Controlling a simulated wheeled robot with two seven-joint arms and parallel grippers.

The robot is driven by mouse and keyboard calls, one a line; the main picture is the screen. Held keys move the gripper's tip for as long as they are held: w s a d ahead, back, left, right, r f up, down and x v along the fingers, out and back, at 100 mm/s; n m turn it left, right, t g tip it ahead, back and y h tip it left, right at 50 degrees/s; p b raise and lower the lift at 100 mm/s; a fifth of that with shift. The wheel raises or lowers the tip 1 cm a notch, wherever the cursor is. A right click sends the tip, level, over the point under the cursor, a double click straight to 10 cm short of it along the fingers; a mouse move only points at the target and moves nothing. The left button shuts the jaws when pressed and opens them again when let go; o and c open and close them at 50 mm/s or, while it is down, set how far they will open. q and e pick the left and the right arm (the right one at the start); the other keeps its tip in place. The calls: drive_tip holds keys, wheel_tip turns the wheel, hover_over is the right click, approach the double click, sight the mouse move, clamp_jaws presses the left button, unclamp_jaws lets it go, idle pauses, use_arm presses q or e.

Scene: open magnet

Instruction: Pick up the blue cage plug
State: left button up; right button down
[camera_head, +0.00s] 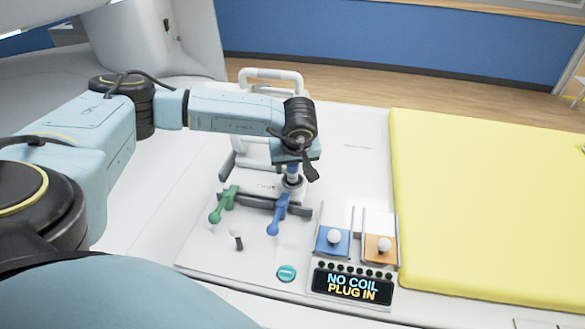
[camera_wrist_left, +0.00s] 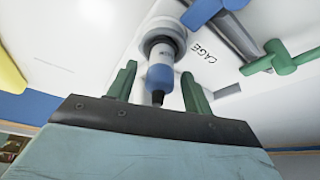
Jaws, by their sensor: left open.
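The blue cage plug (camera_wrist_left: 160,72) has a blue body, a white-grey collar and a dark tip. In the left wrist view it stands between the two green fingers of my left gripper (camera_wrist_left: 158,84), which are open, one on each side with gaps. In the head view the plug (camera_head: 292,172) shows only partly below my left gripper (camera_head: 296,160), which hides its upper part. It rises from a grey socket on the white panel, beside the word CAGE. My right gripper is in neither view.
A blue lever (camera_head: 279,214) and a green lever (camera_head: 223,205) stand before the plug. Nearby are blue (camera_head: 332,243) and orange (camera_head: 380,250) squares with white knobs, a teal button (camera_head: 286,274), and a display (camera_head: 352,286) reading NO COIL PLUG IN. A yellow pad (camera_head: 480,200) lies right.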

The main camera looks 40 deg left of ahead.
use_arm(q)
drive_tip(key=shift+c, duration=0.4)
clamp_jaws()
wheel_tip(320, 180, up, 10)
idle(0.4)
